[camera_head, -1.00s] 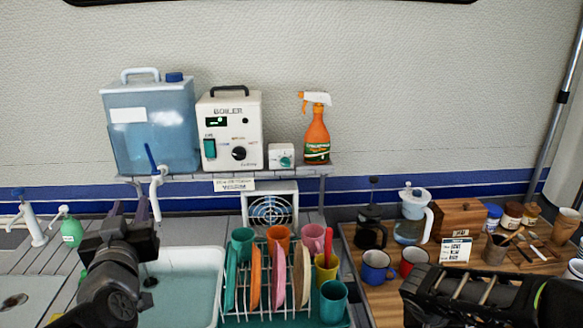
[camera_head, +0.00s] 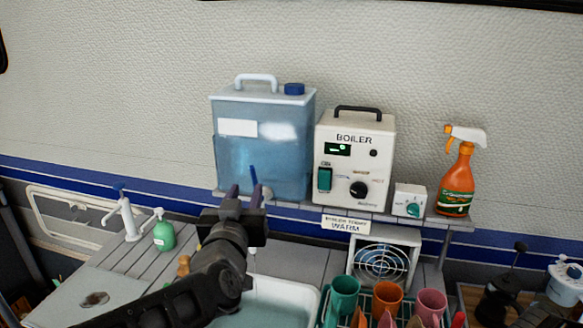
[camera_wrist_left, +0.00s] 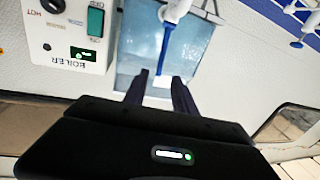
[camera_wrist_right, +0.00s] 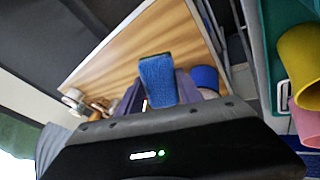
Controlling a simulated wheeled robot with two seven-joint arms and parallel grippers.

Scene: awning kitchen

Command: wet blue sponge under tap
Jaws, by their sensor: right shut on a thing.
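The blue sponge (camera_wrist_right: 157,82) is between the fingers of my right gripper (camera_wrist_right: 158,90), which is shut on it. The right gripper is outside the head view. My left gripper (camera_head: 243,190) is open with its fingers pointing at the tap on the blue water tank (camera_head: 262,150). The tap's blue lever (camera_head: 253,176) appears by the fingertips; in the left wrist view the lever (camera_wrist_left: 164,50) lies between the fingers (camera_wrist_left: 160,78) in the picture. Whether they touch cannot be told. The white tap (camera_wrist_left: 176,10) is largely hidden by my gripper in the head view.
The sink (camera_head: 280,298) lies below the tank, with a dish rack (camera_head: 365,308) of cups on its right. A boiler (camera_head: 354,160) and orange spray bottle (camera_head: 456,185) share the tank's shelf. A green soap bottle (camera_head: 164,236) stands left. A blue mug (camera_wrist_right: 206,78) is near the sponge.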

